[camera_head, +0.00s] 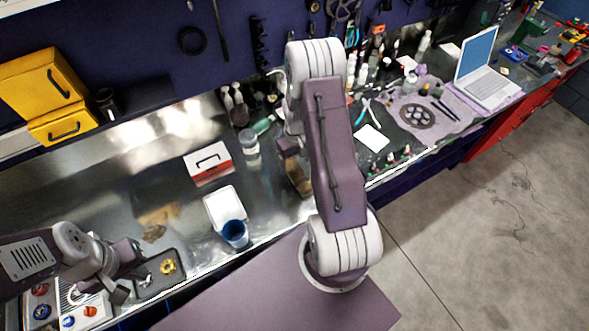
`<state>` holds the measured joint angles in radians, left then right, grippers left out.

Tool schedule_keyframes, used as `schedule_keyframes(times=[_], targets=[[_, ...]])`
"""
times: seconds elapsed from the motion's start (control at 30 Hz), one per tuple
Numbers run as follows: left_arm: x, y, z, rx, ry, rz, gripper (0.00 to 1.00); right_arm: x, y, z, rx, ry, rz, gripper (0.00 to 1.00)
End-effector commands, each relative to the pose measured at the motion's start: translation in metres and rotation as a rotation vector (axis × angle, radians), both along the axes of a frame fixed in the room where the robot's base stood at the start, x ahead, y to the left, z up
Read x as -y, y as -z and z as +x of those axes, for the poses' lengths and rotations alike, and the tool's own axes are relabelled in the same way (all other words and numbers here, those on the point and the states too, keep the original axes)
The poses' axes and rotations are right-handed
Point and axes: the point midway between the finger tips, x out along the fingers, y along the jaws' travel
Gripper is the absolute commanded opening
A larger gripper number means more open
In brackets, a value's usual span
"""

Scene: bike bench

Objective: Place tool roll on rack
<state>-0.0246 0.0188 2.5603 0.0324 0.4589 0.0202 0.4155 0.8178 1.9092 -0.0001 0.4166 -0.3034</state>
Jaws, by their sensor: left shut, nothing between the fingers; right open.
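A brown, rolled-looking object (298,179) lies on the metal bench, partly hidden by my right arm; it may be the tool roll, but I cannot tell for sure. I cannot make out which thing is the rack. My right gripper (288,147) shows only in part beside the raised arm, just behind the brown object; its fingertips are hidden, and I cannot tell whether it touches anything. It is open. My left gripper (124,287) is shut and empty at the lower left, beside a dark tray (173,285) holding a yellow part.
A white tray (225,205), a blue cup (235,234) and a red-and-white box (209,164) stand mid-bench. Bottles and a jar (250,143) stand behind. Yellow cases (45,85) are at upper left. A laptop (485,75) and lavender cloth (453,118) are at right.

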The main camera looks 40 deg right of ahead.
Motion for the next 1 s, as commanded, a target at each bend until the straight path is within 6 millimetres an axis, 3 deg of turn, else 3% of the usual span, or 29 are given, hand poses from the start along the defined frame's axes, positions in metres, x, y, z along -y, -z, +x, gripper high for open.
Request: schedule_keyframes(times=[0.23,0.5,0.77,1.0], targets=[[0.0,-0.009,0.0,0.0,0.0,0.0,0.0,0.0,0.012,0.001,-0.001,0.0,0.0,0.8],[0.0,-0.026,0.0,0.0,0.0,0.0,0.0,0.001,0.053,0.004,0.0,-0.001,0.0,0.8],[0.0,-0.025,0.0,0.0,0.0,0.0,0.0,0.002,0.059,0.005,0.002,-0.001,0.0,0.8],[0.0,-0.026,0.0,0.0,0.0,0.0,0.0,0.002,0.058,0.005,0.002,-0.001,0.0,0.13]])
